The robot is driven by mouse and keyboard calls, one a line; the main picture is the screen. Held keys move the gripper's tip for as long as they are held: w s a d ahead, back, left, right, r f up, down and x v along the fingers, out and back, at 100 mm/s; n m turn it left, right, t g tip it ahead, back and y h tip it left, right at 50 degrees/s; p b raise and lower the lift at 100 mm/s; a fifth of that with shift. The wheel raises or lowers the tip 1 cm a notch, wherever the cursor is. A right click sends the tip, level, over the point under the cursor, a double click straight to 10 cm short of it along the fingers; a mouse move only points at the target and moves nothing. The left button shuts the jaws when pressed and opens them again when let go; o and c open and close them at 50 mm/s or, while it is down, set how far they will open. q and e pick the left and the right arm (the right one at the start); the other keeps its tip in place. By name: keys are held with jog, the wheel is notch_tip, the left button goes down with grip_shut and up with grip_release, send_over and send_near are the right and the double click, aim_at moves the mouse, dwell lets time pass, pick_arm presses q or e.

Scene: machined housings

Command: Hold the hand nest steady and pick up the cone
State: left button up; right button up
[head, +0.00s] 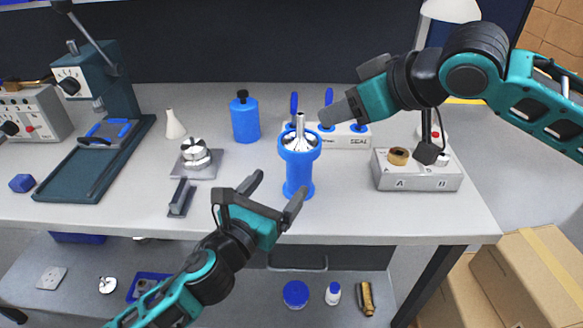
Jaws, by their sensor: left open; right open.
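A blue hand nest (299,178) stands upright near the front of the bench, with a cup-shaped top. A shiny silver cone (297,137) sits in the cup, its thin stem pointing up. My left gripper (274,196) is open and empty, in front and to the left of the nest's lower body, apart from it. My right gripper (343,100) is open, up and to the right of the cone, with nothing seen between its fingers; its fingers partly overlap in the view. A white nozzle-like cone shape (175,125) stands further left on the bench.
A grey box marked A and B (415,175) stands right of the nest. Behind it is a white block marked SEAL (345,141). A blue bottle (244,120), a metal fixture (196,158), a small dark block (181,197) and a press (104,135) are to the left.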

aim_at(293, 168)
pick_arm(q)
jog(key=x, duration=0.9)
jog(key=shift+w+d, duration=0.1)
jog(key=shift+w, duration=0.05)
jog(key=c, duration=1.2)
jog(key=shift+o, duration=0.2)
pick_arm(e)
jog(key=shift+o, duration=0.3)
jog(key=w+a+g+h, duration=0.1)
jog(key=w+a+f+g+h, duration=0.1)
jog(key=w, duration=0.1)
jog(key=w+a+f, duration=0.1)
jog(key=w+a, duration=0.1)
jog(key=shift+g+h, duration=0.4)
jog(key=shift+s+a+x, duration=0.1)
jog(key=shift+s+x, duration=0.05)
jog(key=shift+x, duration=1.3)
jog(key=shift+s+a+x, duration=0.1)
jog(key=shift+s+x, duration=0.05)
jog(key=shift+x, duration=1.25)
